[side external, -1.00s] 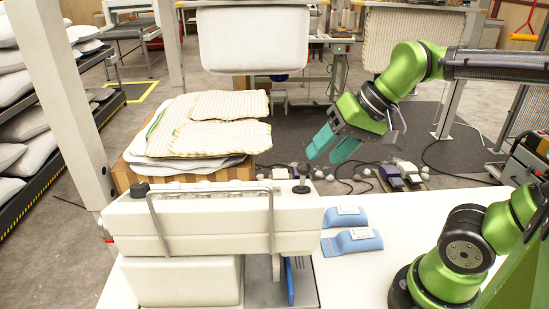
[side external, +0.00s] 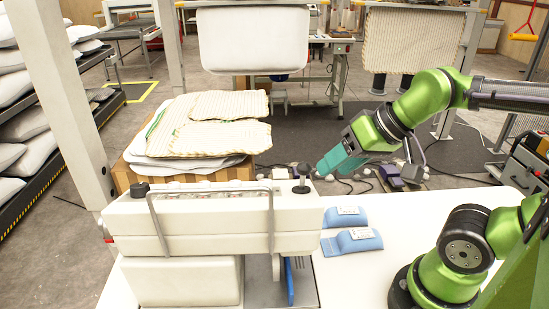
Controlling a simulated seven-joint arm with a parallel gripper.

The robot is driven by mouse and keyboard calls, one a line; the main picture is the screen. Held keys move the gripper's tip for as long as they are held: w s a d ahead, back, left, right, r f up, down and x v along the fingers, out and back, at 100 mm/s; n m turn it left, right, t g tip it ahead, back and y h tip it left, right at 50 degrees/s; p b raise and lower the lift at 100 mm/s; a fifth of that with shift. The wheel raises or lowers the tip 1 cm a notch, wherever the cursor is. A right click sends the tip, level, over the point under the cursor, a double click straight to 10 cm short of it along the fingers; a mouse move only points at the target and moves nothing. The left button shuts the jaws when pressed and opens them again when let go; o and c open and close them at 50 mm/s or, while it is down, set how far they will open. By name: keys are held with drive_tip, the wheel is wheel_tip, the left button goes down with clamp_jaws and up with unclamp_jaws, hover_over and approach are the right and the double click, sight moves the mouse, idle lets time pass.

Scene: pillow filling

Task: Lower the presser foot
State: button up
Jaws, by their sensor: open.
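The sewing machine (side external: 210,218) is a cream-white body on the white table, seen from behind, with a metal bar looped over it. A black knob (side external: 301,187) stands on top at its right end. Under the right end of the head a blue part (side external: 290,281) stands upright; I cannot tell if it belongs to the presser foot. The presser foot and its lever are not clearly visible. My gripper (side external: 322,169) has teal fingers and is open and empty. It appears above and to the right of the black knob, with the fingers pointing left and down; its depth is unclear.
Two blue pads (side external: 350,240) with white labels lie on the white table (side external: 370,272) right of the machine. Folded striped pillow covers (side external: 215,122) are stacked on a cardboard box behind it. A grey post (side external: 62,90) stands at left. Table space right of the pads is clear.

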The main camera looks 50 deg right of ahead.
drive_tip(key=n+g, duration=0.4)
drive_tip(key=n, duration=0.7)
approach(307, 163)
drive_tip(key=shift+y, duration=0.4)
drive_tip(key=x, duration=1.1)
drive_tip(key=shift+d+f, duration=0.15)
drive_tip(key=shift+d, duration=0.2)
drive_tip(key=shift+w, duration=0.1)
clamp_jaws()
